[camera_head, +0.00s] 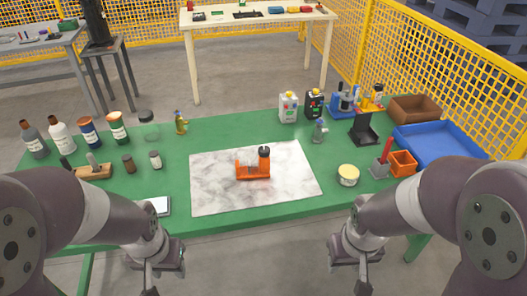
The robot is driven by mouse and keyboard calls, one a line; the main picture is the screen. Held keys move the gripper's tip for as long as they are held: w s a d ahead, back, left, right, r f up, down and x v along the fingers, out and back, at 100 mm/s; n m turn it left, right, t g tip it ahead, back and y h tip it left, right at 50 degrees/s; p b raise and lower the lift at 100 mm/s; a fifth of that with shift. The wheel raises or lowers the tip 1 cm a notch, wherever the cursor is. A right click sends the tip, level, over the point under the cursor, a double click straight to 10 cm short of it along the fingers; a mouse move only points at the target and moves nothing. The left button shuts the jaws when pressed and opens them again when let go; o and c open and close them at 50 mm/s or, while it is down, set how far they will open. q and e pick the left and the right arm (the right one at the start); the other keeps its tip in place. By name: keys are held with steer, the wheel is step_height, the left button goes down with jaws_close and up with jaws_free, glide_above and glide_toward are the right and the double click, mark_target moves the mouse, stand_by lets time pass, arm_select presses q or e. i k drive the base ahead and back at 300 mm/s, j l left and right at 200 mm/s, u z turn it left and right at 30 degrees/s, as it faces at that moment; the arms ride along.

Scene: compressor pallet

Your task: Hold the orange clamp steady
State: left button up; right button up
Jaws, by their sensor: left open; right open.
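The orange clamp (253,170) lies on the grey-white marbled mat (220,195) in the middle of the green table. It has a black knob at its upper right end. My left gripper (150,282) is open and empty, low in the picture in front of the table's front edge. My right gripper (362,282) is open and empty, also in front of the front edge, to the lower right of the clamp. Both grippers are well apart from the clamp. Nothing hides the clamp.
Several bottles (88,132) and a wooden-handled brush (93,171) stand at the left. A blue tray (440,140), a brown box (414,108), an orange box (402,164) and a round yellow tin (348,175) are at the right.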

mark_target(265, 152)
steer(key=i+j+z, duration=0.15)
steer(key=i, duration=0.35)
steer(key=i+j+z, duration=0.1)
steer(key=i+j, duration=0.2)
steer(key=i, duration=0.2)
